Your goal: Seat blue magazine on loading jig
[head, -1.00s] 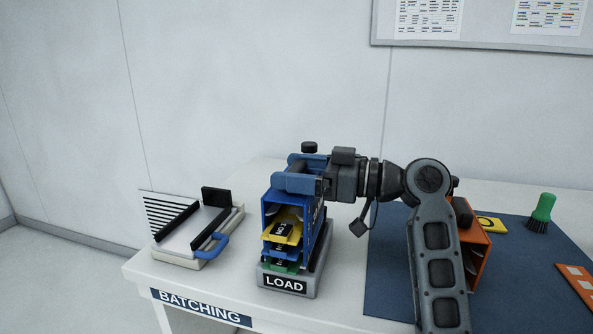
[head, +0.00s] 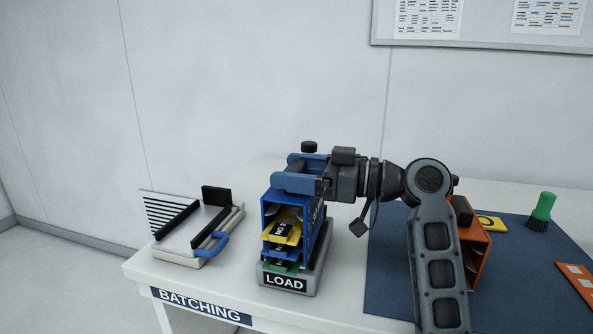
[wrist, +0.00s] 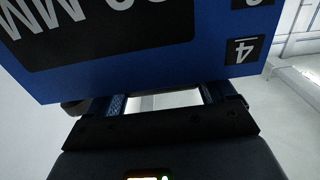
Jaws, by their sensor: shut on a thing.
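The blue magazine (head: 311,234) is upright at the grey loading jig (head: 291,286) marked LOAD, with yellow, blue and green pieces showing in its open front. Its lower end is at the jig; I cannot tell whether it is fully down on it. My gripper (head: 300,173) is at the top of the magazine, shut on it. In the wrist view the magazine's blue side (wrist: 215,55), with a dark label and a 4 mark, fills the upper part, close to the fingers. The fingers hide part of the magazine's top in the head view.
A white tray fixture with black rails and a blue handle (head: 213,245) stands left of the jig. An orange magazine (head: 481,240), partly behind my arm, a yellow piece (head: 490,224) and a green brush (head: 541,212) are on the blue mat (head: 385,285) at right.

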